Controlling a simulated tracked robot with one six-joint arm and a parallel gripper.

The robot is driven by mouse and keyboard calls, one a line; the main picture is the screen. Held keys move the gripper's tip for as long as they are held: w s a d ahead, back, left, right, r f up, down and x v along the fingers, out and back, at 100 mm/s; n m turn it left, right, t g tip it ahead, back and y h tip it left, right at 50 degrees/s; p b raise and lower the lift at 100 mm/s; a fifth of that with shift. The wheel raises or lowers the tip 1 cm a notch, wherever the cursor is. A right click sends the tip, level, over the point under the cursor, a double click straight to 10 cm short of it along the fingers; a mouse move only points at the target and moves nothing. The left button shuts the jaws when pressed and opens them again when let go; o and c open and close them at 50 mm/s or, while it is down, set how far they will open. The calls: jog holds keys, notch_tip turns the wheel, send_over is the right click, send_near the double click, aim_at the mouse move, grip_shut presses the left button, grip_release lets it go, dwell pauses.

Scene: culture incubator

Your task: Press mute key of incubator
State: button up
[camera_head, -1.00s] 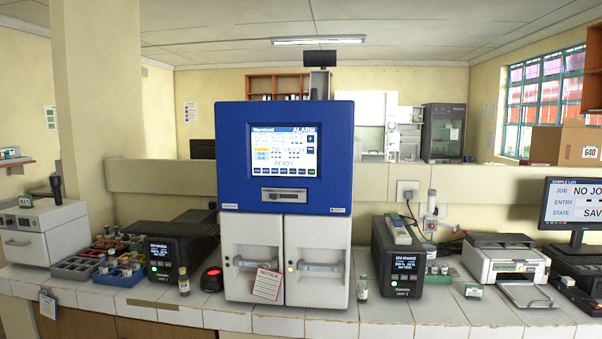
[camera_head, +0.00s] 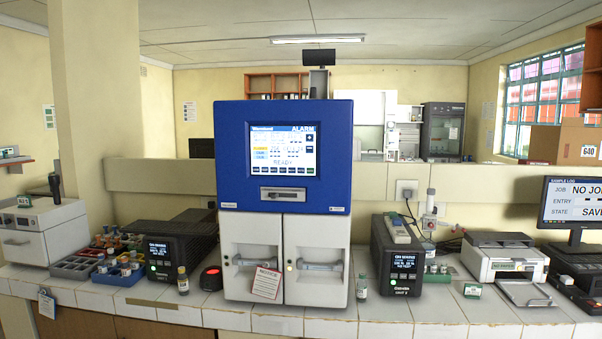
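The incubator (camera_head: 230,150) stands in the middle of the white tiled counter, with a blue upper housing and two white lower doors. Its lit screen (camera_head: 283,150) reads ALARM at the top and READY lower down. A row of small dark keys (camera_head: 283,170) runs along the screen's bottom, and a few more sit at its right side. Their labels are too small to read, so I cannot tell which is mute. A grey handle or slot (camera_head: 283,194) is below the screen. My gripper is not in view.
Black units (camera_head: 397,262) stand on both sides of the incubator. Small vials (camera_head: 362,287) stand close to it at the front. A paper tag (camera_head: 266,283) hangs on the left door. A printer (camera_head: 505,257) and monitor (camera_head: 571,205) are at right. The space before the screen is clear.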

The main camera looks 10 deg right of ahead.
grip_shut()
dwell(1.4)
